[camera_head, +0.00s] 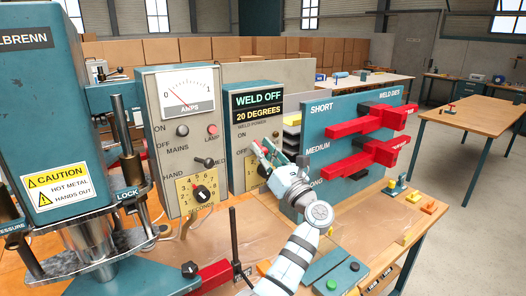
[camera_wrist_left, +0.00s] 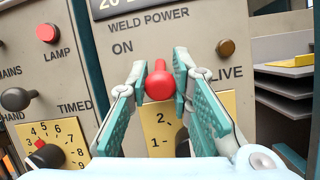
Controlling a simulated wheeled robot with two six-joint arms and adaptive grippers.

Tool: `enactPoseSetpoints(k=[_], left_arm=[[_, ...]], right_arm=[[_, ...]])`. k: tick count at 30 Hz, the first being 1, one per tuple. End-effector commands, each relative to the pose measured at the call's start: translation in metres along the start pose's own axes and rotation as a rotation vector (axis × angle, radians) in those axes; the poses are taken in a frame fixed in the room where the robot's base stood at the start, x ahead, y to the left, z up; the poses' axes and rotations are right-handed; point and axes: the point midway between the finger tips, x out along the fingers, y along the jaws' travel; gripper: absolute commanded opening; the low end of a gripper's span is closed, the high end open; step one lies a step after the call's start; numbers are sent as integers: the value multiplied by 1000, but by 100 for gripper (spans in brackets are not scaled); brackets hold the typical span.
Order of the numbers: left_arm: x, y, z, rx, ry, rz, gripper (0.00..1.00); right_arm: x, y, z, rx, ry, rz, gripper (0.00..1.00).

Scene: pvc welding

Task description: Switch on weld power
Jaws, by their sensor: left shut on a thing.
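In the left wrist view, a red-knobbed lever (camera_wrist_left: 159,84) sits under the WELD POWER label, just right of the word ON. My left gripper (camera_head: 266,156) reaches the front of this box. In the left wrist view its fingers (camera_wrist_left: 160,86) are on both sides of the red knob, shut on it. A dull amber LIVE lamp (camera_wrist_left: 226,48) is to the right of the knob. My right gripper is not in view.
The mains and timer box (camera_head: 165,165), with black levers and a dial, stands close on the left. The welding press (camera_head: 50,110) is farther left. A teal die rack (camera_head: 340,120) with red dies is close on the right.

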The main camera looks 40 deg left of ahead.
Motion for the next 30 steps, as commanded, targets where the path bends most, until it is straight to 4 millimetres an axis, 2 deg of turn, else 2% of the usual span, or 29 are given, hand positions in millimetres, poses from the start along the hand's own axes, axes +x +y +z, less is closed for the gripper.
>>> enactPoseSetpoints(k=[5, 11, 21, 30], left_arm=[[1, 1, 5, 0, 40, -8, 0], [2, 2, 12, 1, 145, -29, 0], [7, 5, 27, 4, 430, -87, 0], [12, 6, 34, 5, 671, -134, 0]], right_arm=[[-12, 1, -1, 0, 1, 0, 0], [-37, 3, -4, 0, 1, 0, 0], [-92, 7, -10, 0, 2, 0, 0], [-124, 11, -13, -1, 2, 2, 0]])
